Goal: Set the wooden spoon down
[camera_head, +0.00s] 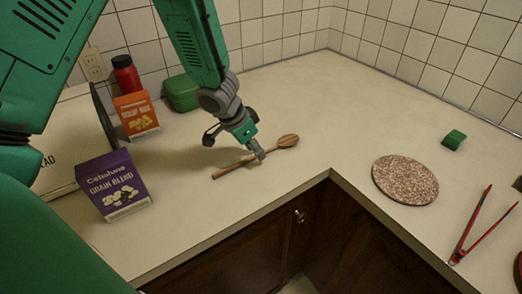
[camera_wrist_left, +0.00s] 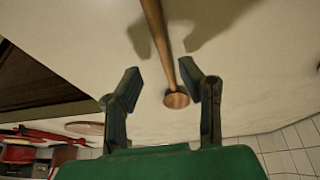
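The wooden spoon (camera_head: 232,168) appears to lie on the counter (camera_head: 310,95) near its inner corner, with its bowl to the right and its handle to the lower left. My left gripper (camera_head: 257,153) is directly over the middle of the spoon, pointing down. In the left wrist view the spoon (camera_wrist_left: 161,37) runs between the two spread fingers of the left gripper (camera_wrist_left: 160,78). There is a gap on each side, smaller on the right. The head view does not show whether a finger touches the spoon. My right gripper is not in view.
A purple box (camera_head: 113,186), an orange box (camera_head: 136,115), a red jar (camera_head: 126,74) and a green container (camera_head: 181,93) stand on the left. A round speckled board (camera_head: 405,180), red tongs (camera_head: 466,236) and a green block (camera_head: 453,139) lie on the right. The back corner is clear.

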